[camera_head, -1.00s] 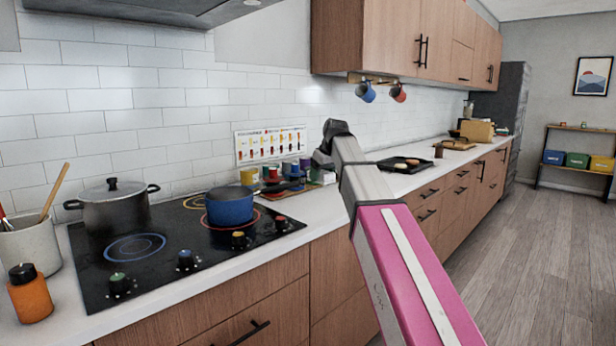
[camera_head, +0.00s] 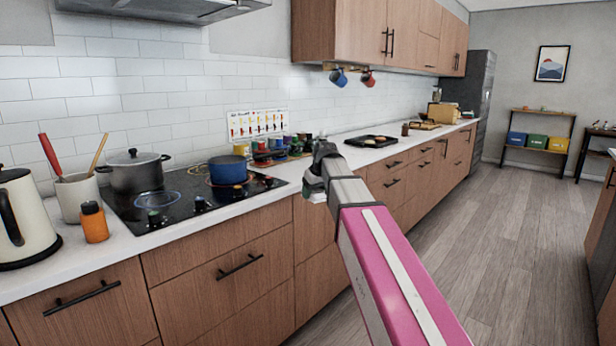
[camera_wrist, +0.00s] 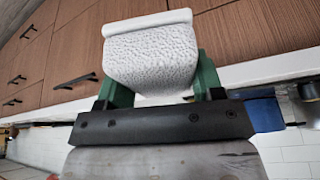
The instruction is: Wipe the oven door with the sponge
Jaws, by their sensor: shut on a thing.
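My gripper (camera_wrist: 160,84) has green fingers and is shut on a white, rough-textured sponge (camera_wrist: 150,58) in the wrist view. The sponge sits between the fingers and sticks out past them. In the head view my gripper (camera_head: 314,188) is at the front edge of the counter, right of the cooktop; the sponge is too small to make out clearly there. I cannot identify an oven door; wooden drawer fronts (camera_head: 225,250) lie below the cooktop.
The cooktop (camera_head: 165,200) holds a grey pot (camera_head: 137,175) and a blue pot (camera_head: 228,170). A kettle (camera_head: 22,220), utensil crock (camera_head: 80,197) and orange bottle (camera_head: 94,225) stand left. The wooden floor (camera_head: 480,240) is clear. A dark panel (camera_head: 603,250) shows at the right edge.

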